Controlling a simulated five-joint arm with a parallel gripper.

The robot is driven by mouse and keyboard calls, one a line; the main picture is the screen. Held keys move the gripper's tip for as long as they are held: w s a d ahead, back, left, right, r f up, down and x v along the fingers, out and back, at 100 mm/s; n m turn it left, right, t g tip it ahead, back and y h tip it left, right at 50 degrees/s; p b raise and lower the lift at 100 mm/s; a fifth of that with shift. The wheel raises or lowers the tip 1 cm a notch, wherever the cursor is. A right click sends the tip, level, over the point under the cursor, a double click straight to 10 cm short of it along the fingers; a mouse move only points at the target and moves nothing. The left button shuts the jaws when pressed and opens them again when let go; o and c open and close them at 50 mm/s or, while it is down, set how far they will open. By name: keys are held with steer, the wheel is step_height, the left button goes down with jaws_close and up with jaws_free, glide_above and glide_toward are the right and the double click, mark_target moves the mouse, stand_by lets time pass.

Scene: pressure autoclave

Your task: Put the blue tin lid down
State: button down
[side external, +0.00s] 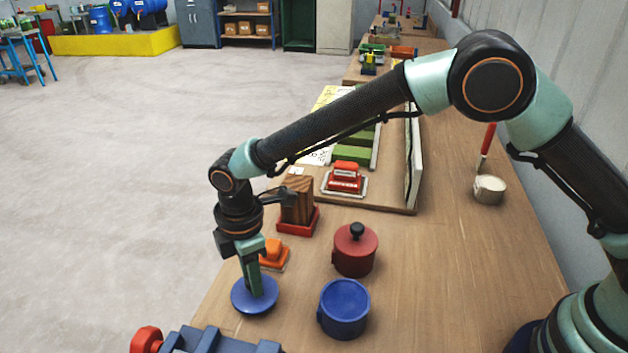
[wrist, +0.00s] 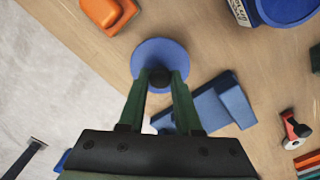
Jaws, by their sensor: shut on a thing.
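My gripper (side external: 258,284) is shut on the dark knob (wrist: 160,77) of the blue tin lid (side external: 243,299). The lid is a round blue disc, held flat below the fingers near the table's left edge. It also shows in the wrist view (wrist: 158,50), with the knob between the two green fingers. I cannot tell whether its underside touches the table. The open blue tin (side external: 344,308) stands upright to the right of the lid, apart from it, and shows partly at the top right of the wrist view (wrist: 285,8).
An orange block (side external: 272,254) lies just behind the lid. A red lidded pot (side external: 355,250) stands behind the tin. A blue device (side external: 215,343) with a red knob (side external: 146,340) is in front. A wooden block in a red tray (side external: 297,222) is farther back. The wooden table (side external: 450,240) is bare right of the pots.

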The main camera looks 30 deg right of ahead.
steer(key=shift+f, duration=1.15)
steer(key=shift+f, duration=0.1)
steer(key=c, duration=0.6)
jaws_free()
